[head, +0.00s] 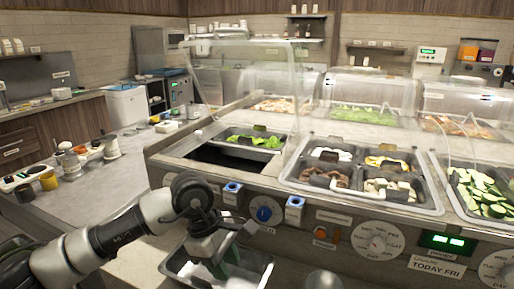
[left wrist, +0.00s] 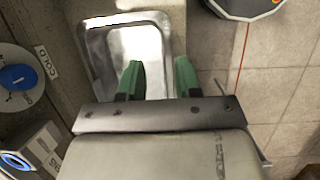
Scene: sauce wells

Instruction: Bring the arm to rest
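My left arm (head: 90,245) reaches in from the left along the front of the serving counter. My left gripper (head: 222,262) points down over a metal pan (head: 262,272) in front of the counter. In the left wrist view its two green fingers (left wrist: 158,80) stand apart with nothing between them. The pan also shows there, beyond and below the fingertips, and its visible inside (left wrist: 125,45) looks bare. My right gripper is not in view.
The counter front carries a blue knob (head: 264,213), which shows beside a COLD label in the left wrist view (left wrist: 18,77). Food wells (head: 440,207) under clear guards (head: 245,85) are behind. A round container (head: 324,281) stands right of the pan. Tiled floor (left wrist: 285,80) shows open.

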